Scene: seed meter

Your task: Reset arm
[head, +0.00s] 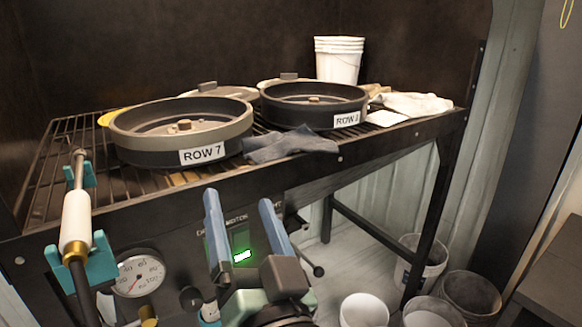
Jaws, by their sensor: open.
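My gripper (238,208) is in the lower middle of the head view, in front of the bench's front panel. Its two blue-grey fingers stand apart with nothing between them. Behind the fingers the panel shows a lit green switch (242,256) and lettering that is partly hidden. On the slatted bench top, a round dark pan labelled ROW 7 (181,138) stands at the left, and another round pan with a ROW label (312,108) stands to its right.
A grey cloth (290,145) hangs over the bench's front edge. A white-handled tool (76,215) sits in teal holders at the left, near a dial gauge (139,274). White cups (338,60) stand at the back. Buckets (470,295) stand on the floor at the lower right.

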